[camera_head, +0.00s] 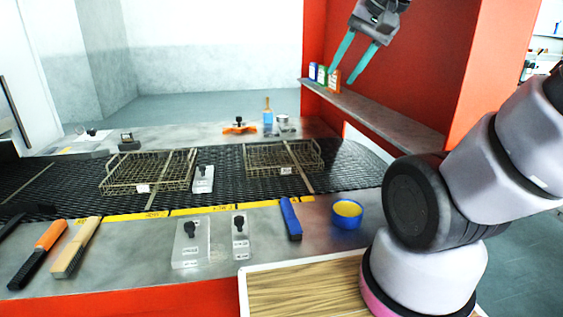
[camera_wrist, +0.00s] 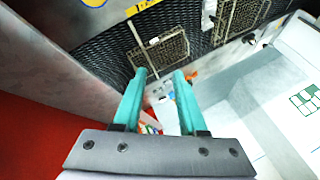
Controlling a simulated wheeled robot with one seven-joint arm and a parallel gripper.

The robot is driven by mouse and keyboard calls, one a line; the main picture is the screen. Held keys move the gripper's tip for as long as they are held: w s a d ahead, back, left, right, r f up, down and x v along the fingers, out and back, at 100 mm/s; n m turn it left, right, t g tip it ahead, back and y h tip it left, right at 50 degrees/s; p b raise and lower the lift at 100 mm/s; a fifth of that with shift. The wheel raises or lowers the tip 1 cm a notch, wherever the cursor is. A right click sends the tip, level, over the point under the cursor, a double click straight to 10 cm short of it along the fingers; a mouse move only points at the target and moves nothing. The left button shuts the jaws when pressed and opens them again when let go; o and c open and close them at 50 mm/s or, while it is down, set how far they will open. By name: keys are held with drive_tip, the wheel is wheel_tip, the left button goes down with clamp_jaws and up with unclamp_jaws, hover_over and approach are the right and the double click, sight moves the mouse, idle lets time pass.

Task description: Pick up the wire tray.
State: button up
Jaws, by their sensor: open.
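Two wire trays lie flat on the black mesh belt (camera_head: 80,180). One wire tray (camera_head: 125,185) is left of centre in the head view; the other wire tray (camera_head: 265,165) is to its right, near the middle. Each is a shallow brownish wire basket with a small white tag. In the wrist view, one tray (camera_wrist: 165,52) lies beyond the fingertips and another (camera_wrist: 240,18) is at the upper right. My gripper (camera_head: 341,81) is raised at the upper right, beside the red wall, apart from both trays. Its teal fingers (camera_wrist: 160,74) are spread, with nothing between them.
A shelf (camera_head: 390,120) with small boxes (camera_head: 323,76) sits just below my gripper. A weight-like fixture (camera_head: 203,180) stands between the trays. The front ledge holds brushes (camera_head: 75,248), switch blocks (camera_head: 190,243), a blue bar (camera_head: 290,218) and a blue bowl (camera_head: 347,214).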

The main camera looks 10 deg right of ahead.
drive_tip(key=w+a+f+m+g+y, duration=0.15)
drive_tip(key=w+f+m+g, duration=0.4)
drive_tip(key=w, duration=0.95)
drive_tip(key=w+a+f+m, duration=0.1)
drive_tip(key=w+f+m, duration=0.4)
drive_tip(key=f, duration=0.4)
drive_tip(key=w+f+m, duration=0.2)
drive_tip(key=w+f, duration=0.5)
drive_tip(key=f, duration=0.3)
drive_tip(key=shift+g+h, duration=0.35)
drive_tip(key=shift+h, duration=0.1)
drive_tip(key=x, duration=1.1)
drive_tip(key=shift+w+a, duration=0.1)
drive_tip(key=shift+w, duration=0.25)
clamp_jaws()
